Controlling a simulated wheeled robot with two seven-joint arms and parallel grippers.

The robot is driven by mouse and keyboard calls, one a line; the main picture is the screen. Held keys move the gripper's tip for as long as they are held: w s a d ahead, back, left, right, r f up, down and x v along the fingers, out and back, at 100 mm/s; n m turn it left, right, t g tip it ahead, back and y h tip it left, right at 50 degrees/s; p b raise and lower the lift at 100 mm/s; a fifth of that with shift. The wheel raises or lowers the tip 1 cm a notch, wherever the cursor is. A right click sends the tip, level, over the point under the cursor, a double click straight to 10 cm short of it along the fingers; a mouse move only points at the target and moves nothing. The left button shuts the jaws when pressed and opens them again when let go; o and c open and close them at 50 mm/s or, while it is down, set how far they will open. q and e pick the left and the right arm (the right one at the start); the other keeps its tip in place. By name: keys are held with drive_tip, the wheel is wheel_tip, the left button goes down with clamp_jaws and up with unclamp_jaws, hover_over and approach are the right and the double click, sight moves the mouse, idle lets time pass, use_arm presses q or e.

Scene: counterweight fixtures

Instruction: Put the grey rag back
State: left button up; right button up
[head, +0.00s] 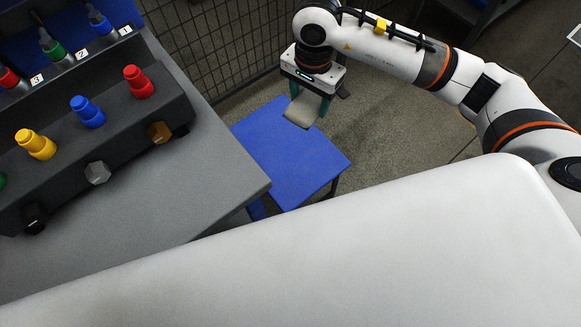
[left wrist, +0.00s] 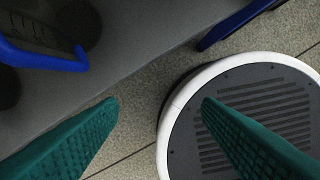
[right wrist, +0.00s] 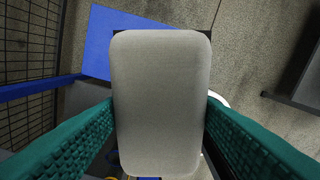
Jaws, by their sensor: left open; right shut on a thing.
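The grey rag (head: 302,111) is a pale, rounded block held in my right gripper (head: 308,100), above the far part of a small blue table (head: 290,155). In the right wrist view the rag (right wrist: 160,100) fills the middle, with the green fingers pressed on both its sides. The blue table top (right wrist: 120,35) shows beyond it there. In the left wrist view my left gripper (left wrist: 158,105) is open and empty, its green fingers wide apart over the floor. My left gripper does not show in the head view.
A grey bench (head: 220,170) on the left carries a dark rack (head: 120,130) with yellow, blue and red knobs. A wire mesh fence (head: 225,45) stands behind the blue table. The blue table top is otherwise bare. Open floor (head: 400,140) lies to its right.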

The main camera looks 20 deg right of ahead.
drive_tip(key=w+a+f+m+b, duration=0.1)
drive_tip(key=w+f+m+b, duration=0.1)
drive_tip(key=f+m+b, duration=0.5)
drive_tip(key=w+f+m+b, duration=0.3)
drive_tip(key=f+m+b, duration=0.4)
drive_tip(key=f, duration=1.1)
drive_tip(key=w+a+f+m+b, duration=0.1)
drive_tip(key=w+f+m+b, duration=0.1)
drive_tip(key=f+m+b, duration=0.5)
drive_tip(key=shift+w+a+f+b, duration=0.15)
drive_tip(key=shift+f+b, duration=0.05)
drive_tip(key=shift+f, duration=1.2)
drive_tip(key=shift+w+a+f+b, duration=0.1)
drive_tip(key=shift+a+f+b, duration=0.1)
drive_tip(key=shift+f, duration=1.15)
wheel_tip(320, 180, down, 4)
drive_tip(key=shift+r+b, duration=0.15)
drive_tip(key=shift+b, duration=0.35)
use_arm(q)
drive_tip(key=w+d+r+t, duration=0.1)
drive_tip(key=w+r+t, duration=0.3)
drive_tip(key=w+r, duration=0.5)
drive_tip(key=shift+w+d+r+h, duration=0.3)
drive_tip(key=shift+w+d+r, duration=0.05)
drive_tip(key=shift+r, duration=0.05)
